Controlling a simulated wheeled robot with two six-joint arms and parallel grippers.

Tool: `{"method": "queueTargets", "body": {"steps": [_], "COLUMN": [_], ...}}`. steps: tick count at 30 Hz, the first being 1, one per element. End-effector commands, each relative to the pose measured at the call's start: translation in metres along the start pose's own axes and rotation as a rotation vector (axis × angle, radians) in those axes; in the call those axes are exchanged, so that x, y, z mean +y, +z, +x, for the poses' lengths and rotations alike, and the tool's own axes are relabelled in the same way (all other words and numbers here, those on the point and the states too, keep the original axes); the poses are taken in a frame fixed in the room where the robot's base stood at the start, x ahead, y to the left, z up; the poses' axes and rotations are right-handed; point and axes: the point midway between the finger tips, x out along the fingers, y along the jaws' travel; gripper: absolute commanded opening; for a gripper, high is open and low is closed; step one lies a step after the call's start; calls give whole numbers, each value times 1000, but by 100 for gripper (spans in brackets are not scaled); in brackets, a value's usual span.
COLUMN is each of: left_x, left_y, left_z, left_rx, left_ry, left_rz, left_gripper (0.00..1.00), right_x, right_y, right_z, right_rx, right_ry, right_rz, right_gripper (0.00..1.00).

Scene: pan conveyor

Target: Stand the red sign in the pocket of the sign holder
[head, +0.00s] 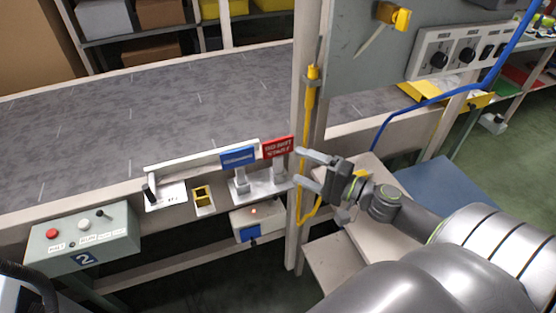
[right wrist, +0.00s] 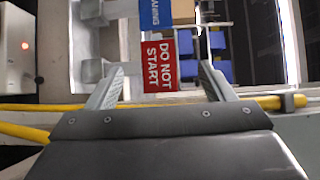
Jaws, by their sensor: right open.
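The red sign (head: 277,147), reading DO NOT START, stands on a grey stand at the right end of a light plate by the conveyor's near edge. It also shows in the right wrist view (right wrist: 159,64). My right gripper (head: 300,166) is open, just right of the sign. In the right wrist view, its fingertips (right wrist: 161,72) lie to either side of the sign; contact cannot be told. A small yellow-framed piece with a dark opening (head: 203,196), which looks like the sign holder's pocket, sits farther left. My left gripper is not in view.
A blue sign (head: 238,157) stands close left of the red one. A lever (head: 150,190) on a white plate is farther left. A control box (head: 82,240) marked 2 is at lower left. A post (head: 304,110) with yellow cable rises beside my right gripper. The conveyor (head: 130,125) is bare.

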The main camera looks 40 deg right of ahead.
Motion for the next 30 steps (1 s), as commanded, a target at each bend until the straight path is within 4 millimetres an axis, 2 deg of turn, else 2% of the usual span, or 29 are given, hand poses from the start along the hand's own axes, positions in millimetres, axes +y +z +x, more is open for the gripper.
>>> {"method": "queueTargets", "body": {"steps": [4,6,11,18,22,30], "left_x": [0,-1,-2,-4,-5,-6], "left_y": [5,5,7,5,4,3], "left_z": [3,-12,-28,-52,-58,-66], "left_rx": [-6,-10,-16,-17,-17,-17], "left_ry": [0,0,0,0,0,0], "left_rz": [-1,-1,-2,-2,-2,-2], "left_gripper": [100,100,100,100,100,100], "right_x": [0,-7,-7,-6,-4,-2], "right_y": [0,-2,-2,-1,-1,-2], "right_z": [7,13,27,59,73,89], "right_rx": [3,7,6,5,5,4], "right_ry": [-3,-9,-7,-6,-5,-4], "right_rz": [-1,1,2,4,1,1], "right_gripper": [75,75,75,75,75,75]}}
